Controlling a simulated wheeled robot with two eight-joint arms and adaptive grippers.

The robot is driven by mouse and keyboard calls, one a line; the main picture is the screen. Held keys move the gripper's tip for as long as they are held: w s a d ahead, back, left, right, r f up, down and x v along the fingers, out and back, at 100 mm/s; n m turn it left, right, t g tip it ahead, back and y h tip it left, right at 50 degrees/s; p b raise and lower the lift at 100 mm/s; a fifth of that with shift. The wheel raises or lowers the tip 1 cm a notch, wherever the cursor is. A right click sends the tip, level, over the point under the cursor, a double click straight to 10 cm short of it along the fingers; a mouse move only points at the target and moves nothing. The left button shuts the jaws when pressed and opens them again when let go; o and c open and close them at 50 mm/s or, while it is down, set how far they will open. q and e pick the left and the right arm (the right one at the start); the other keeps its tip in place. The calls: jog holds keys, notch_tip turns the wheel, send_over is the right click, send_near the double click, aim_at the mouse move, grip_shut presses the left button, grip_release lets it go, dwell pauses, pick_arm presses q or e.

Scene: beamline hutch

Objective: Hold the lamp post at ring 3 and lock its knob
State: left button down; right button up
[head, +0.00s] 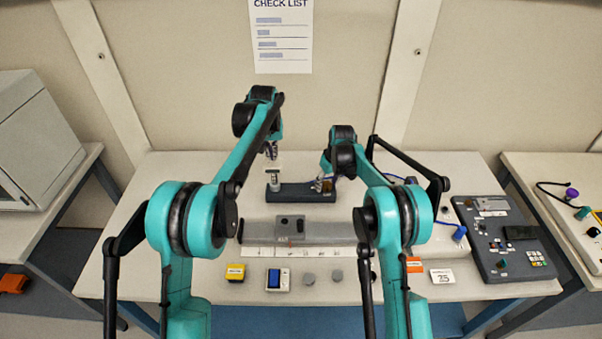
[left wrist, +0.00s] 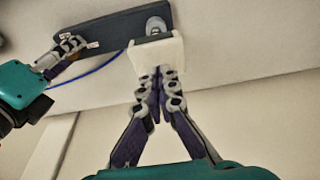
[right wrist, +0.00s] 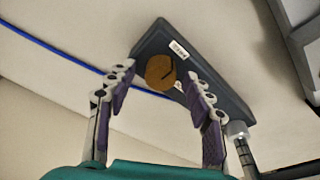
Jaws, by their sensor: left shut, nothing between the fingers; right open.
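The lamp post (head: 274,183) is a short silvery post with a pale block on top, standing at the left end of a dark base (head: 308,195). In the left wrist view the cream block (left wrist: 172,52) hides most of the post. My left gripper (head: 271,153) is shut and empty just above the block; its fingertips (left wrist: 160,72) overlap the block's edge, and contact is unclear. A brown round knob with a dark slot (right wrist: 160,72) shows over the base in the right wrist view. My right gripper (head: 322,184) is open, its fingertips (right wrist: 158,75) either side of the knob. Ring marks cannot be made out.
A grey rail with a dark block (head: 290,226) and a numbered strip (head: 300,253) lies in front of the base. A yellow box (head: 236,272), a blue-topped box (head: 278,280) and grey discs sit nearer. A control panel (head: 503,240) and blue cable are at right.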

aim_at(273, 163)
pick_arm(q)
jog(key=shift+s+x, duration=0.2)
jog(key=shift+x, duration=0.7)
jog(key=shift+s+x, duration=0.25)
jog(key=shift+x, duration=0.7)
jog(key=shift+s+x, duration=0.2)
jog(key=shift+x, duration=0.7)
jog(key=shift+f, duration=0.2)
pick_arm(e)
jog(key=n+y, duration=0.1)
jog(key=n, duration=0.5)
jog(key=shift+g, duration=0.4)
jog(key=n+g, duration=0.1)
jog(key=n, duration=0.5)
jog(key=c, duration=1.1)
jog(key=shift+m, duration=1.5)
